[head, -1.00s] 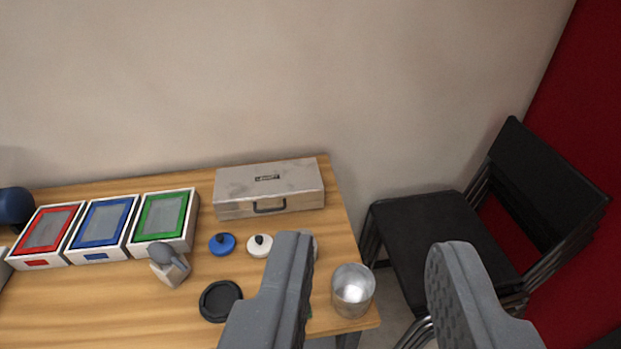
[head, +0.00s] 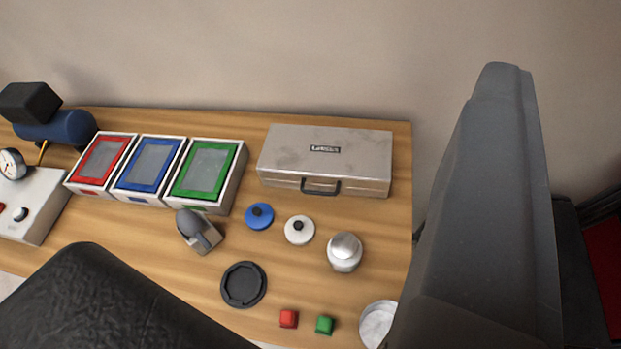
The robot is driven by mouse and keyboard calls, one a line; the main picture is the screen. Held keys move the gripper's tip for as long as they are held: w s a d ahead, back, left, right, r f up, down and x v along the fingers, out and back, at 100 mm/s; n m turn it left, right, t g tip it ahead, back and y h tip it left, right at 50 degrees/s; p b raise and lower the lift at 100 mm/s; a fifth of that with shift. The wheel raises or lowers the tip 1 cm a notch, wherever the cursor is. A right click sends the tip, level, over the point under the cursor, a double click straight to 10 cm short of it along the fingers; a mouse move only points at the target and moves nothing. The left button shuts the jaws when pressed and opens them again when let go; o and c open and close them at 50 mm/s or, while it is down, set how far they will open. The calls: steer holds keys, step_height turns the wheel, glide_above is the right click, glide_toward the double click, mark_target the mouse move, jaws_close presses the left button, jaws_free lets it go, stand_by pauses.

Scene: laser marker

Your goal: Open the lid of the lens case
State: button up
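The lens case appears to be the grey metal case (head: 325,160) with a dark front handle and a small label, at the back right of the table. Its lid is shut. One large grey finger of my gripper (head: 492,200) stands to the right of the case in the picture, apart from it. A dark, textured shape (head: 95,310) fills the lower left; it looks like another part of my gripper. The space between them is wide and holds nothing gripped.
Red (head: 102,160), blue (head: 150,165) and green (head: 207,170) framed boxes stand left of the case.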

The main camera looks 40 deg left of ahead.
steer(key=shift+w, duration=0.1)
steer(key=m+g+p, duration=1.3)
steer(key=m+p, duration=0.2)
glide_above(311, 192)
steer(key=s, duration=0.3)
steer(key=s+f+x, duration=0.1)
steer(key=s+x, duration=0.3)
steer(key=x, duration=1.3)
steer(key=s+f+x, duration=0.1)
steer(key=s+x, duration=0.2)
steer(key=x, duration=1.5)
steer(key=shift+y, duration=0.3)
steer(key=x, duration=0.4)
steer(key=p+x, duration=0.1)
steer(key=x, duration=0.7)
steer(key=shift+d+f, duration=0.1)
steer(key=shift+d, duration=0.25)
